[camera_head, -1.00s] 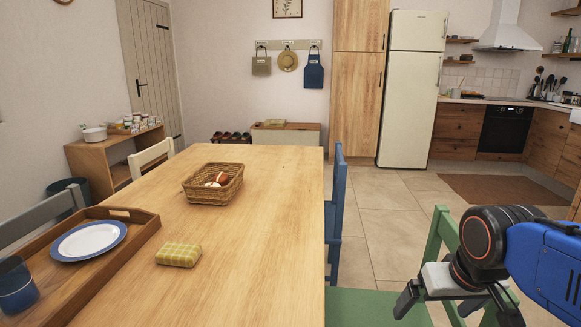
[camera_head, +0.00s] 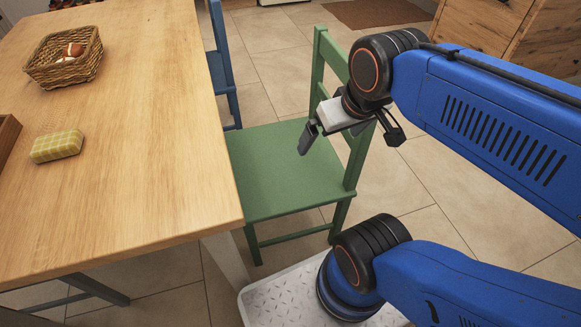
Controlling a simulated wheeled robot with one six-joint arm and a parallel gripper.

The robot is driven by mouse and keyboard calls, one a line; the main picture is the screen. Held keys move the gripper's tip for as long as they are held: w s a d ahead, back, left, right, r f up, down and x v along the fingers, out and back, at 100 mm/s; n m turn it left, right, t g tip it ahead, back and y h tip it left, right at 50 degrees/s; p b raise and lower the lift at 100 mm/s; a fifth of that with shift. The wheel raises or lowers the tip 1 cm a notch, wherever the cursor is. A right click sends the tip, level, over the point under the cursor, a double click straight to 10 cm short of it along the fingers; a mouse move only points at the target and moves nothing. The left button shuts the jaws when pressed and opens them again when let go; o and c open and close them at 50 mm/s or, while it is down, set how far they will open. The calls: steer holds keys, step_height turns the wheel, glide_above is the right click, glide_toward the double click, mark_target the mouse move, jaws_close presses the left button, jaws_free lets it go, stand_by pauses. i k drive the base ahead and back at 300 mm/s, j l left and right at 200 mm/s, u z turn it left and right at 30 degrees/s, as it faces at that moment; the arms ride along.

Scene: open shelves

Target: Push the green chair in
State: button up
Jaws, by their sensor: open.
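The green chair (camera_head: 285,178) stands at the right side of the wooden table (camera_head: 135,190). Its seat front is close to the table's edge, and its backrest is on the side away from the table. My gripper (camera_head: 350,143) is open and empty, above the seat and in front of the backrest in the picture. It hides part of the backrest's slats. I cannot tell whether a finger touches the backrest.
A blue chair (camera_head: 222,70) stands farther along the same table side. Open tiled floor (camera_head: 420,185) is behind the green chair. Wooden cabinets (camera_head: 500,25) stand at top right.

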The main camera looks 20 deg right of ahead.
mark_target(274, 180)
steer(key=l+z, duration=0.15)
steer(key=z, duration=0.75)
steer(key=i+z, duration=0.1)
steer(key=z, duration=0.25)
steer(key=i+l+z, duration=0.1)
steer(key=z, duration=0.25)
steer(key=i+z, duration=0.15)
steer(key=z, duration=0.15)
